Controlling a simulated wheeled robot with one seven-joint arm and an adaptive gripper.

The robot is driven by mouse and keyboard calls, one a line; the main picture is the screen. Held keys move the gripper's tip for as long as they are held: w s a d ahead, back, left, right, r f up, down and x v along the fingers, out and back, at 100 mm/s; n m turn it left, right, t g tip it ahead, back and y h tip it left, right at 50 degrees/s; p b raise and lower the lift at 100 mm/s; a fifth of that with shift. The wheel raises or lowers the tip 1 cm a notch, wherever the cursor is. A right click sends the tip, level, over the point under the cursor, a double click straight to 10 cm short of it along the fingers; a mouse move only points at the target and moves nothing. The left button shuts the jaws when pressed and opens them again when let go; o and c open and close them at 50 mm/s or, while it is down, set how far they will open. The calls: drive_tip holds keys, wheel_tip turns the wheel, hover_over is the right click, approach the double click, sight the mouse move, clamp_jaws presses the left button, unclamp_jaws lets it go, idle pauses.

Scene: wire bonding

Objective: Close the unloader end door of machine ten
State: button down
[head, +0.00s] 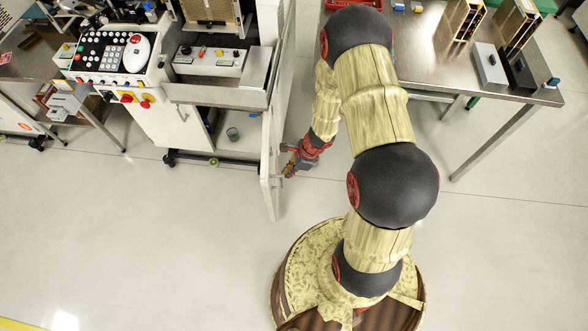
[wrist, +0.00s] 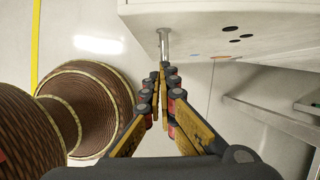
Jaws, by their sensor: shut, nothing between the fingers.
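The end door (head: 268,175) is a white panel of the machine (head: 160,120), standing swung out toward the front and seen nearly edge-on in the head view. A small metal handle (head: 277,181) sticks out from its right face near the free edge. In the wrist view I take the white panel (wrist: 225,22) at the top to be this door, with the metal handle (wrist: 163,43) projecting from it. My gripper (head: 286,170) is right of the door, close to the handle. In the wrist view my gripper (wrist: 163,72) is shut and empty, its tips just by the handle; contact is unclear.
The lower cabinet is open, with a greenish cup (head: 232,133) inside. A steel table (head: 440,70) holding boxes and racks stands at the right. A control panel (head: 115,50) is at the left. The floor (head: 130,225) in front of the machine is clear.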

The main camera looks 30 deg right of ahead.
drive_tip(key=shift+w+a+f, duration=0.1)
drive_tip(key=shift+w+a, duration=0.2)
drive_tip(key=shift+a, duration=0.3)
drive_tip(key=shift+w+a, duration=0.35)
drive_tip(key=shift+a, duration=0.25)
drive_tip(key=shift+w+a+f, duration=0.1)
drive_tip(key=shift+w+a, duration=0.2)
drive_tip(key=shift+a, duration=0.3)
